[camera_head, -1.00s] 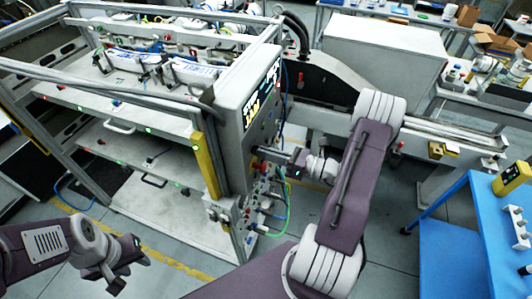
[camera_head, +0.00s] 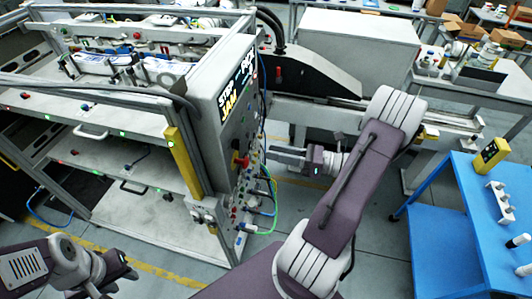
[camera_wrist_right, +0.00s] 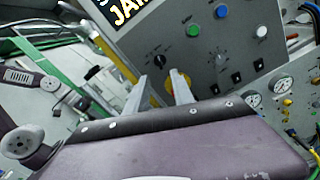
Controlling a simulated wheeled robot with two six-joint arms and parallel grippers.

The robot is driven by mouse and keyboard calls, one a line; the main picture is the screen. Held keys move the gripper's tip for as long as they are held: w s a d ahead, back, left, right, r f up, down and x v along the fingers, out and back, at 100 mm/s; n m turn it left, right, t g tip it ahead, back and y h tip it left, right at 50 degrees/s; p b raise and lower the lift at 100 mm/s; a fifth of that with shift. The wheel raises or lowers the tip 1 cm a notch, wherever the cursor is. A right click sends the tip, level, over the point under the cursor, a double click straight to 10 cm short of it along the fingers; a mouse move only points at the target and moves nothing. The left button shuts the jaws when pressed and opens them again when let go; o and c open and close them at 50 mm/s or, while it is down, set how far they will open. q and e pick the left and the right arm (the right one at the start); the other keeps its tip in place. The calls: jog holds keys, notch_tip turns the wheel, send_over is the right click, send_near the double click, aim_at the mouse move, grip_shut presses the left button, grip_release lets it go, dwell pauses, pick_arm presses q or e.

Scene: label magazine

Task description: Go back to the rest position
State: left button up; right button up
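My right gripper (camera_head: 284,155) is just right of the machine's control panel (camera_head: 228,125) in the head view, apart from it and empty. In the right wrist view its two pale fingers (camera_wrist_right: 162,88) stand apart with a gap, in front of the panel. A red-and-yellow stop button (camera_head: 240,160) on the panel shows left of the gripper; in the wrist view it is partly hidden behind the fingers. My left gripper (camera_head: 122,283) is low at the left in the head view, over the floor. Its dark fingers look spread and hold nothing.
The framed label machine (camera_head: 120,185) with shelves fills the left. Coloured cables (camera_head: 268,195) hang from the panel's lower side. A blue cart (camera_head: 435,220) stands at the right. Grey floor (camera_head: 375,245) is free between cart and machine.

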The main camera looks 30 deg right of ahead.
jog(key=shift+w, duration=0.1)
dwell(0.3)
jog(key=s+a+f+n+g+h+b, duration=0.1)
jog(key=s+a+f+n+g+b, duration=0.3)
jog(key=a+f+n+g, duration=0.35)
jog(key=s+a+f+n+g+h+b, duration=0.1)
jog(key=s+a+f+n+g+b, duration=0.2)
jog(key=s+a+f+n+g, duration=0.35)
jog(key=w+f+n+h+b, duration=0.2)
jog(key=f+n+h, duration=0.1)
jog(key=n, duration=0.6)
jog(key=w+f+n+t+h+b, duration=0.1)
jog(key=w+f+n+h+b, duration=0.1)
jog(key=n+h, duration=0.4)
jog(key=w+f+n, duration=0.1)
jog(key=n, duration=0.2)
jog(key=shift+w+d+f+b, duration=0.15)
jog(key=shift+d+f+b, duration=0.05)
jog(key=shift+f+b, duration=0.1)
